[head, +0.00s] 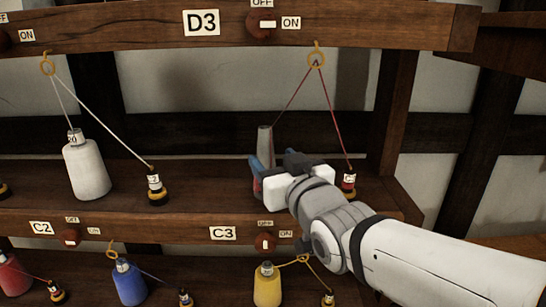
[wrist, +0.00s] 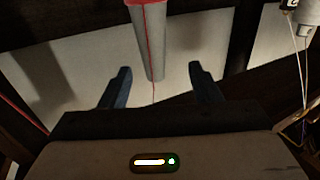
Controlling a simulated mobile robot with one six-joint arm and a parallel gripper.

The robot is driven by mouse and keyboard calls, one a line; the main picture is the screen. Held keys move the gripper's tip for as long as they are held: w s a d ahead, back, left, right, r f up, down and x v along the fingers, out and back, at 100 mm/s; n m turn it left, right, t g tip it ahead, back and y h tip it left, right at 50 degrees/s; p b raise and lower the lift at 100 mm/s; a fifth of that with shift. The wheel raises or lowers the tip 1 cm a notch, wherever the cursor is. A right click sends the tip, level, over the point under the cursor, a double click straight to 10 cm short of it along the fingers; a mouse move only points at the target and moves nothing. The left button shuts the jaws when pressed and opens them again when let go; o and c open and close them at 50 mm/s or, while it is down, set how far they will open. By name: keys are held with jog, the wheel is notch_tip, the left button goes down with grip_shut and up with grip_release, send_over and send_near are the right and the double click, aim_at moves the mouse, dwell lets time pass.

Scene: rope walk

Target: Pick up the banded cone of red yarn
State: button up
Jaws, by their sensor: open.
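A cone with red yarn stands on the upper shelf in the head view, behind my gripper. Its grey upper part (head: 265,138) shows above the fingers, with a little red below; any band is hidden. In the wrist view the grey tube of the cone (wrist: 152,45) has red at the top edge and lies between and beyond the two fingers. My gripper (head: 262,166) is open, with its blue fingers close to the cone. It also shows in the wrist view (wrist: 160,72); nothing is gripped, and contact cannot be told.
Red thread runs through a ring (head: 316,58) to a small dark bobbin (head: 348,188) right of my gripper. A white cone (head: 86,168) stands left on the same shelf. A blue cone (head: 128,284) and yellow cone (head: 267,287) are below. The D3 beam (head: 130,26) is overhead.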

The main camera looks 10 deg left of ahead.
aim_at(269, 148)
jog(key=p+x, duration=0.1)
jog(key=x, duration=0.4)
jog(key=p+x, duration=0.1)
jog(key=x, duration=0.1)
jog(key=shift+w+d+p, duration=0.3)
jog(key=shift+w+p, duration=0.05)
jog(key=shift+w, duration=0.1)
jog(key=shift+c, duration=0.3)
jog(key=c, duration=1)
